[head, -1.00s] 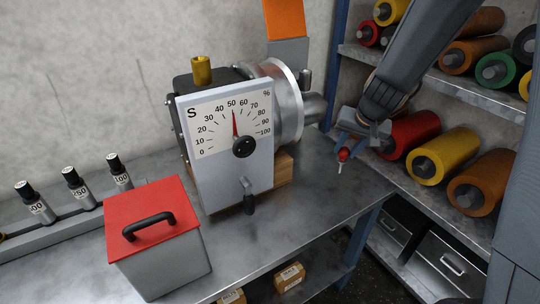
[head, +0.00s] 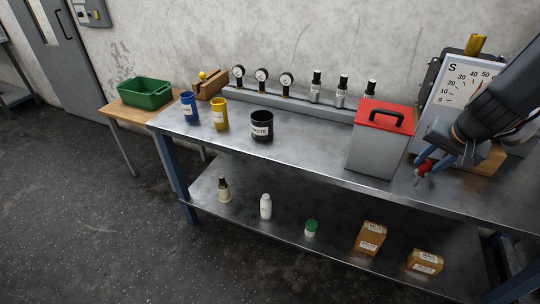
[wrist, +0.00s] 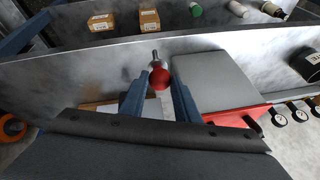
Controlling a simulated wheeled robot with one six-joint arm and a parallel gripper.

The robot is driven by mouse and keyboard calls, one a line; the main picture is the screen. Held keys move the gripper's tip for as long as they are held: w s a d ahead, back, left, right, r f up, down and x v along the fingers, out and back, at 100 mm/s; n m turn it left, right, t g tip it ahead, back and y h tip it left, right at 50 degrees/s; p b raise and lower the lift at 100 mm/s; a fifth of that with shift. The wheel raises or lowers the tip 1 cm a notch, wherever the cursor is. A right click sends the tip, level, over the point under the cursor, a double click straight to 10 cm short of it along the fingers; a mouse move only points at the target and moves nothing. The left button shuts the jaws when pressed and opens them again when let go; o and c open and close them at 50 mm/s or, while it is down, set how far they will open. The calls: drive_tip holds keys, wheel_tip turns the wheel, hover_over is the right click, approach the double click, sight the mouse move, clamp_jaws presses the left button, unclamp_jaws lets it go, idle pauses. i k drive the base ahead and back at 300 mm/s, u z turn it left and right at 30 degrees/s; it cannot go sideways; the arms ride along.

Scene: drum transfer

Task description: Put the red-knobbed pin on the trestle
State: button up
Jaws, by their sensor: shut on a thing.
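My gripper (head: 428,161) is shut on the red-knobbed pin (head: 424,168), just right of the red-lidded box in the head view. In the wrist view the red knob (wrist: 160,79) sits between the two blue fingers (wrist: 159,90), with its metal shank pointing away from them. The pin appears to be held above the steel bench. A small wooden-topped table (head: 126,111), which looks like the trestle, stands at the far left beyond the bench end.
On the steel bench (head: 310,148) stand a blue cup (head: 189,109), a yellow cup (head: 219,115), a black waste cup (head: 262,127) and the red-lidded box (head: 376,149). Gauges line the back. The green bin (head: 145,94) takes up much of the small table. Open floor lies at left.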

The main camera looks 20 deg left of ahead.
sight(289, 140)
drive_tip(key=u, duration=0.3)
drive_tip(key=k, duration=0.5)
drive_tip(key=u, duration=0.4)
drive_tip(key=i, duration=1.4)
drive_tip(key=z, duration=0.1)
